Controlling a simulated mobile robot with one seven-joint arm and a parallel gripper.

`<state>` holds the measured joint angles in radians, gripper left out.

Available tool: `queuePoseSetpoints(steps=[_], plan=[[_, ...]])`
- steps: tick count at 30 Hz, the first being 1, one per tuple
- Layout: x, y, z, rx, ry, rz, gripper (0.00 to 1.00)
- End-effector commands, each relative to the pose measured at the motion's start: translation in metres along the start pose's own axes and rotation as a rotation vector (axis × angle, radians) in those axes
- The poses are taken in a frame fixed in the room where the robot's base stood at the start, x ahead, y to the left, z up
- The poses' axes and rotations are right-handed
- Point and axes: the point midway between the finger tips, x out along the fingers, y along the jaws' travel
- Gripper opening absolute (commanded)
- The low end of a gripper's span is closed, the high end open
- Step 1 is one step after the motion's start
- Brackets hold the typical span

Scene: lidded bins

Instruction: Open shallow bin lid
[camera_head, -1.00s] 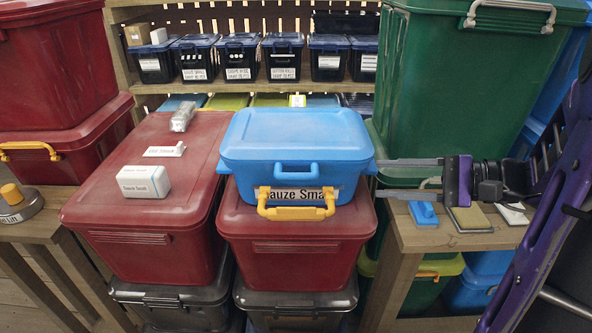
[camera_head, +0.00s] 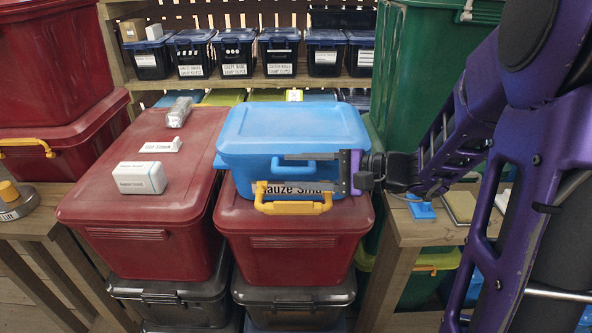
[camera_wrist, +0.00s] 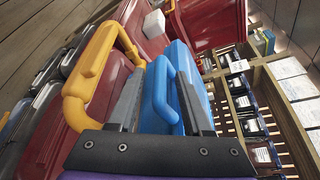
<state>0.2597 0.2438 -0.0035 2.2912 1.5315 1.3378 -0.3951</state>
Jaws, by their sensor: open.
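The shallow blue bin (camera_head: 270,175) with its blue lid (camera_head: 292,125) stands on a red bin. Its lid looks closed. A blue handle (camera_head: 294,166) sticks out from the lid's front edge, and a yellow handle (camera_head: 293,207) hangs below it over a "Gauze Small" label. My gripper (camera_head: 298,170) is open at the front right of the blue bin, its fingers pointing left. In the wrist view the blue lid handle (camera_wrist: 161,92) lies between my two fingers (camera_wrist: 160,105), and the yellow handle (camera_wrist: 93,65) is outside them to the left. I cannot tell whether a finger touches the handle.
Red bins (camera_head: 295,240) stand below and to the left, one carrying a white box (camera_head: 140,178). A green bin (camera_head: 425,90) stands behind my arm. A wooden table (camera_head: 425,232) with small items is at the right. Shelved dark bins line the back.

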Motion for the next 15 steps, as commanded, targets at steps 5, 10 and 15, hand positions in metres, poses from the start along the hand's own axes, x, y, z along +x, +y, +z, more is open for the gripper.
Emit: queuePoseSetpoints(steps=[5,10,15], plan=[[0.0075,0.0001,0.0000,0.001,0.000,0.000,0.50],[0.0077,0.0000,-0.0001,0.000,0.001,0.000,0.50],[0.0075,0.0000,-0.0001,0.000,0.000,0.000,0.28]])
